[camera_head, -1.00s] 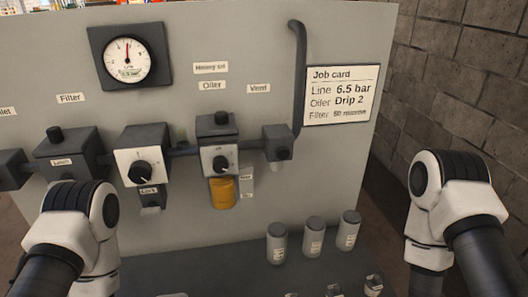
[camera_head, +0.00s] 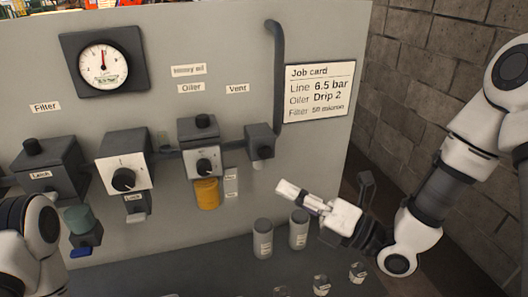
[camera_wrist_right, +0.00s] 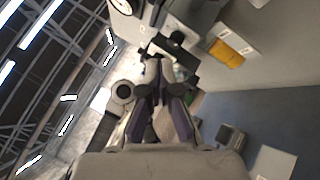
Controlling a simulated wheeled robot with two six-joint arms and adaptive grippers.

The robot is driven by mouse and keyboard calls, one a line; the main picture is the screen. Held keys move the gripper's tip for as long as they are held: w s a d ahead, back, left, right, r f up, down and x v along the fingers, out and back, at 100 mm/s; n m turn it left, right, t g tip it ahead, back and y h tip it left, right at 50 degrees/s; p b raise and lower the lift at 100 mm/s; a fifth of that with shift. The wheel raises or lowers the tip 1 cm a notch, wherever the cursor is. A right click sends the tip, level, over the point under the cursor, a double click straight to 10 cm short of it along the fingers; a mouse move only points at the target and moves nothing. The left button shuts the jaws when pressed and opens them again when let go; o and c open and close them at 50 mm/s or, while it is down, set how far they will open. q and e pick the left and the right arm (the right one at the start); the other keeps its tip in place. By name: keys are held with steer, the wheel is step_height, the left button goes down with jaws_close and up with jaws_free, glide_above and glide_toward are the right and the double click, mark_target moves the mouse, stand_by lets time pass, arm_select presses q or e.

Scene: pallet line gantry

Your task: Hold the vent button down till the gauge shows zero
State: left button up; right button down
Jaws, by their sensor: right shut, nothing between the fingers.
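The vent block (camera_head: 259,142) sits on the grey panel under the "Vent" label, with a small dark round button (camera_head: 265,152) on its front. The gauge (camera_head: 104,66) is at the upper left; its red needle points almost straight up, and its numbers are too small to read surely. My right gripper (camera_head: 281,189) is shut and empty, below and slightly right of the vent block, apart from the button. Its dark fingers (camera_wrist_right: 160,92) show in the right wrist view. My left arm is at the lower left edge; its gripper is out of view.
The oiler (camera_head: 199,148) with its yellow bowl (camera_head: 207,194) is left of the vent block. A dark pipe (camera_head: 277,75) rises on its right, near the job card (camera_head: 319,92). Pale canisters (camera_head: 263,239) stand below my right gripper. A block wall (camera_head: 410,75) is at right.

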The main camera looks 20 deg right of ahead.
mark_target(265, 153)
steer(key=shift+w, duration=0.1)
steer(key=shift+w+a, duration=0.1)
steer(key=w+p, duration=0.2)
steer(key=w, duration=0.6)
steer(key=shift+w, duration=0.3)
steer(key=shift+a+f, duration=0.1)
stand_by(1.0)
